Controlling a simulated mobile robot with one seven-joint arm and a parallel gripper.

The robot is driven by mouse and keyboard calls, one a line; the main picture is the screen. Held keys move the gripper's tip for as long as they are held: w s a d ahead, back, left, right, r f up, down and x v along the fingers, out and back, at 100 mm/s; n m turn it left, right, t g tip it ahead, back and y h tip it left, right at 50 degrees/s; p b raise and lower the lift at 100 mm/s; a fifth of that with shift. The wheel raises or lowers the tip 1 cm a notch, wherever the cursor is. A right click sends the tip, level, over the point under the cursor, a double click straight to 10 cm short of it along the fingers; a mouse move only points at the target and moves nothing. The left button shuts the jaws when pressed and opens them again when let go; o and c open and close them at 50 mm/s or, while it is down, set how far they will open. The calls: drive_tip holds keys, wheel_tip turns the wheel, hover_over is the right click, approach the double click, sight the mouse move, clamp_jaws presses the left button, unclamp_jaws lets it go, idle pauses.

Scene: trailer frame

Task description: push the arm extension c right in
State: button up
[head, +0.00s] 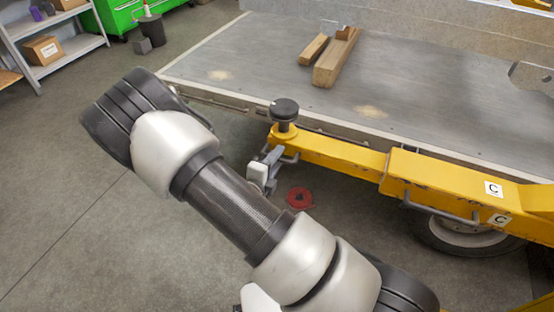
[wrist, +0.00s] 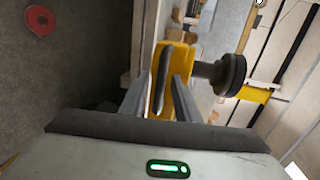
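The yellow arm extension c (head: 335,151) sticks out to the left from the wider yellow arm marked C (head: 440,178). A round black pad (head: 284,110) stands on its outer end; the pad also shows in the wrist view (wrist: 232,75). A dark grey handle (wrist: 162,75) is on the yellow end of the extension. My gripper (head: 266,168) is at this outer end. In the wrist view my gripper (wrist: 160,92) has its two fingers apart, with the handle in view between them. I cannot tell whether either finger touches the handle or the end.
The grey trailer deck (head: 240,75) lies behind the arm, with wooden blocks (head: 336,58) on it. A red ring-shaped thing (head: 300,198) lies on the floor below the extension. A wheel (head: 460,235) is under arm C. The floor at left is mostly clear.

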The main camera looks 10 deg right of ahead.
drive_tip(key=shift+w+d, duration=0.15)
drive_tip(key=shift+w, duration=0.05)
clamp_jaws()
drive_tip(key=shift+s+d, duration=0.1)
